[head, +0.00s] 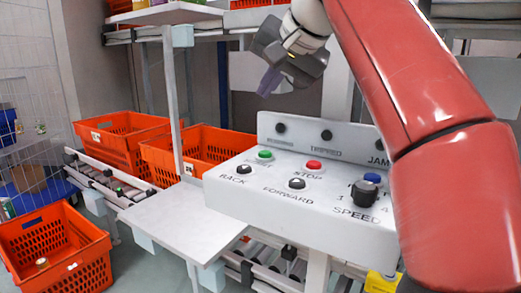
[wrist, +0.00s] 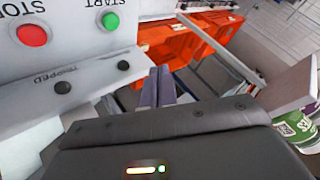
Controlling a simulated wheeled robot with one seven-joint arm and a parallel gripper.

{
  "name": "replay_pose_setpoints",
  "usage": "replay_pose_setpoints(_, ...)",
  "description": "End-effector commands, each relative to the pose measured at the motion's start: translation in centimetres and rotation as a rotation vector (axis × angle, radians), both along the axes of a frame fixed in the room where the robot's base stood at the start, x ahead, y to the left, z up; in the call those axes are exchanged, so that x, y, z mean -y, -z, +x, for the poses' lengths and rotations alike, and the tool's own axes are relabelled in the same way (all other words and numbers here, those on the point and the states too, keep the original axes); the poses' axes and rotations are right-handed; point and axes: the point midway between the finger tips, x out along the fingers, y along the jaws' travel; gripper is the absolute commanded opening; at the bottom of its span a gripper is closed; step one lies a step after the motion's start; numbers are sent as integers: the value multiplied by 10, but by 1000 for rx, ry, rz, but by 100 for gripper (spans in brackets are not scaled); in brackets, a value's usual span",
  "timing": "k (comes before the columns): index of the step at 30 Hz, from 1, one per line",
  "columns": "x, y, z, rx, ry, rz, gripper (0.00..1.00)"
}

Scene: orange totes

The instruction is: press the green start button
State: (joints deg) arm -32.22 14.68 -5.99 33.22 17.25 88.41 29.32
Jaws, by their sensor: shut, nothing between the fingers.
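The green start button (head: 265,154) sits on the top of the white control panel (head: 240,200), left of the red stop button (head: 314,165). In the wrist view the green button (wrist: 110,21) is at the top, with the red button (wrist: 32,33) to its left. My gripper (head: 268,84) is above and behind the panel in the head view, apart from the buttons. Its purple-grey fingers are together and empty; the gripper also shows in the wrist view (wrist: 163,72). The green button is unobstructed in both views.
Black back and forward buttons and a black speed knob (head: 364,193) share the panel. A raised back strip with several dark indicators (head: 326,135) stands behind them. Orange totes (head: 195,150) sit on the conveyor at left. My red arm covers the right side.

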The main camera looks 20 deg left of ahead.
Motion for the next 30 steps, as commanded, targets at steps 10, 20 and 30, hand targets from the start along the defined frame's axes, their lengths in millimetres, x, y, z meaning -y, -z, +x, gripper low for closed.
replay_pose_setpoints(10,0,11,-1,-3,-1,-1,0)
replay_pose_setpoints(20,0,59,-1,0,-1,-2,0)
replay_pose_setpoints(30,0,87,0,1,-1,0,0)
